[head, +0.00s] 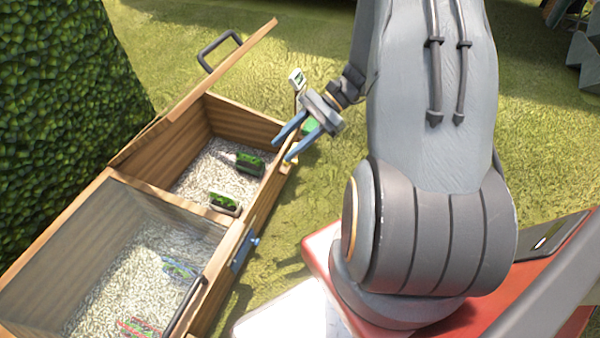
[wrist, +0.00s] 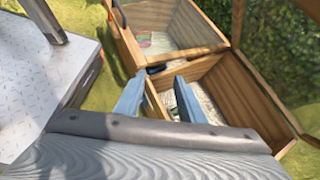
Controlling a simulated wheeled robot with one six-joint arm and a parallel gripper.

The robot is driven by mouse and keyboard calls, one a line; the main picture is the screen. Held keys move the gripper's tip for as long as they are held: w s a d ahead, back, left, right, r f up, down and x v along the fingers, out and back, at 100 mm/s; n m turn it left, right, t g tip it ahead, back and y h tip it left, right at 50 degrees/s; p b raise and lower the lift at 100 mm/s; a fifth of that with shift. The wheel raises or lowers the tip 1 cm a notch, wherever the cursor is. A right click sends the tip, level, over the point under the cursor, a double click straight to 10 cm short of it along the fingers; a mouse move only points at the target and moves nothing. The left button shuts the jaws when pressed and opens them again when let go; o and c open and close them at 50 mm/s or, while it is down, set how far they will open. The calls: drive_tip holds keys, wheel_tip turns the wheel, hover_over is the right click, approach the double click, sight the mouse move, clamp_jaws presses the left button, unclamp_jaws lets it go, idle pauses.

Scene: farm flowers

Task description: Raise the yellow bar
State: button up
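My gripper (head: 283,152) is open, with its two blue fingers at the front wall of the far compartment of the wooden box (head: 262,205). A small yellow piece (head: 288,163) shows on that wall at the lower fingertip. It may be the yellow bar; most of it is hidden, and I cannot tell whether the finger touches it. In the wrist view my gripper (wrist: 160,82) is spread above the box edge, with nothing clearly seen between the fingers. No yellow bar can be made out there.
The far compartment's lid (head: 222,72) stands open; the near compartment's glass lid (head: 110,245) is down. A blue latch (head: 245,250) is on the front wall. Small green-topped packs (head: 224,203) lie on white gravel. A hedge (head: 60,110) stands behind.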

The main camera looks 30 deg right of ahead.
drive_tip(key=w+d+f+m+t+b, duration=0.35)
drive_tip(key=d+f+t+b, duration=0.2)
drive_tip(key=f, duration=0.45)
drive_tip(key=w+d+f+m+t+b, duration=0.2)
drive_tip(key=d+f+m+t+b, duration=0.35)
drive_tip(key=f, duration=0.55)
drive_tip(key=w+d+f+m+t+b, duration=0.35)
drive_tip(key=d+f+b, duration=0.3)
drive_tip(key=f, duration=0.35)
drive_tip(key=b+x, duration=0.2)
drive_tip(key=x, duration=0.5)
drive_tip(key=shift+w+d+h+b, duration=0.15)
drive_tip(key=shift+d+h+b, duration=0.1)
drive_tip(key=shift+h+b, duration=0.1)
drive_tip(key=shift+f, duration=0.1)
clamp_jaws()
